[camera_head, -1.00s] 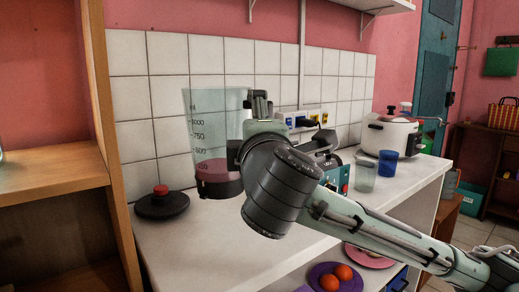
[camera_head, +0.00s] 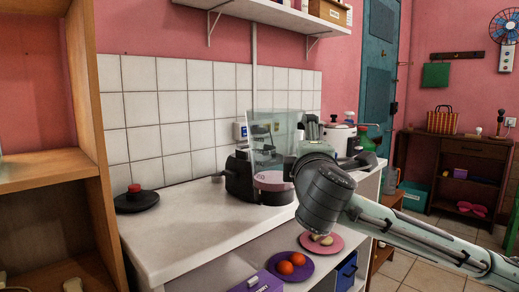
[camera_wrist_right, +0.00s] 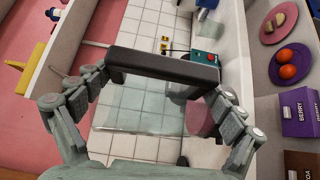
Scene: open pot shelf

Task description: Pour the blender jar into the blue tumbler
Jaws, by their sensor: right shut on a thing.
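The clear blender jar (camera_head: 268,135), with pink liquid at its bottom, looks about upright in the head view, over the counter and in front of its dark base (camera_head: 241,178). My right gripper (camera_head: 305,138) is at the jar's right side. In the wrist view the right gripper (camera_wrist_right: 163,82) is shut on the jar's black handle (camera_wrist_right: 165,66), and the jar wall (camera_wrist_right: 140,118) shows below. A blue tumbler (camera_wrist_right: 208,3) shows at the top edge of the wrist view; in the head view I cannot see it behind my arm and the jar. My left gripper is not in view.
A black lid with a red knob (camera_head: 136,201) lies at the counter's left end. A white cooker (camera_head: 338,137) stands at the back right. A purple plate with orange fruit (camera_head: 291,263) and a pink plate (camera_head: 321,244) are on the lower shelf. The front-left counter (camera_head: 185,235) is clear.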

